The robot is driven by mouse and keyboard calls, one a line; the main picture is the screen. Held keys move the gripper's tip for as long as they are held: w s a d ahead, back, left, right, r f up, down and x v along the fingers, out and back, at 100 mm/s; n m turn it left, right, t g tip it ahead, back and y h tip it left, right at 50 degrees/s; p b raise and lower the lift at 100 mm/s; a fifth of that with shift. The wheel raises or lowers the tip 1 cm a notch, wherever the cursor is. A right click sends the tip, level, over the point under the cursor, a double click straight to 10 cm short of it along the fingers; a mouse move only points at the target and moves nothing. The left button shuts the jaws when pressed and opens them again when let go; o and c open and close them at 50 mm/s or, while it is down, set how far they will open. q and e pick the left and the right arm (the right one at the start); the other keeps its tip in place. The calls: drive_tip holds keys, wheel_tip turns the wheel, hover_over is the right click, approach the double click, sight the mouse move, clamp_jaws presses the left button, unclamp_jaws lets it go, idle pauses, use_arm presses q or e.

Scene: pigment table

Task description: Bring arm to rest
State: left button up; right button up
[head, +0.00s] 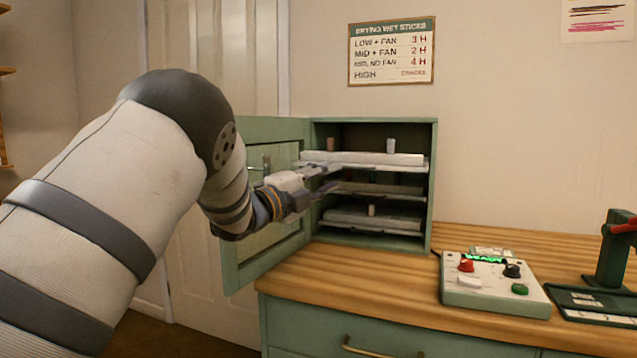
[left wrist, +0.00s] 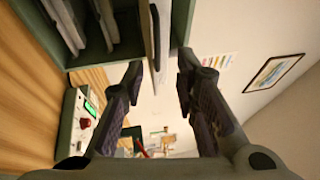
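My left arm comes in from the left in the head view. Its gripper (head: 322,180) is at the front of the open green cabinet (head: 433,185), close to the near left edge of the upper tray (head: 415,166). In the left wrist view the two fingers (left wrist: 160,68) are spread, with a clear gap between them. The pale edge of a tray (left wrist: 158,75) shows in that gap, and I see no finger touching it. My right gripper is in neither view.
The cabinet door (head: 245,262) stands open on the left, just behind my forearm. Lower trays (head: 375,222) sit inside the cabinet. A control box (head: 490,295) with knobs and a green display is on the wooden counter (head: 370,275). A dark green stand (head: 612,255) is at far right.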

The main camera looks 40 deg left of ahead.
use_arm(q)
drive_tip(key=v, duration=0.3)
drive_tip(key=shift+s, duration=0.2)
drive_tip(key=shift+f, duration=0.1)
